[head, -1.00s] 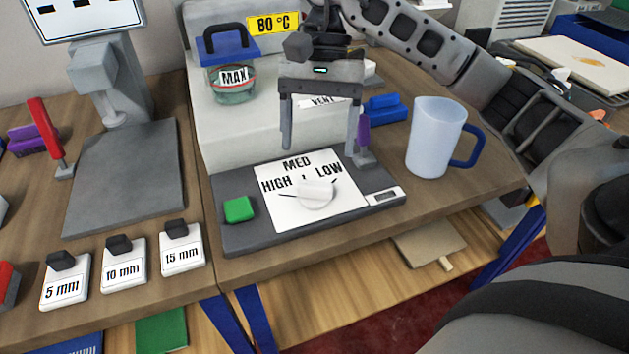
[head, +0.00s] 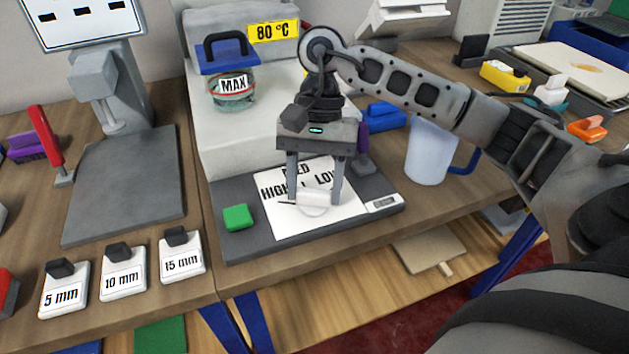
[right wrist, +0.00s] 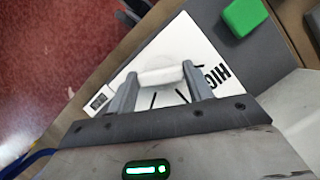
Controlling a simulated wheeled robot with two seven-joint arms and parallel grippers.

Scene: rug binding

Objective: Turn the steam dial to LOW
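The white steam dial (head: 313,210) sits on a white card (head: 350,208) marked HIGH, MED and LOW, with LOW on the right. My right gripper (head: 315,200) points down over the dial, one finger at each end of its raised bar. In the right wrist view the bar (right wrist: 162,76) fills the gap between the fingertips (right wrist: 160,78), and the gripper looks shut on it. The bar lies roughly left to right in the head view. The fingers partly cover MED and LOW, and I cannot tell which mark the dial points to. My left gripper is out of view.
A green button (head: 238,217) is left of the card and a small display (head: 384,203) right of it. A translucent jug (head: 428,155) stands to the right, under my right forearm. A MAX-marked tank (head: 232,90) stands behind. Tags (head: 182,257) lie front left.

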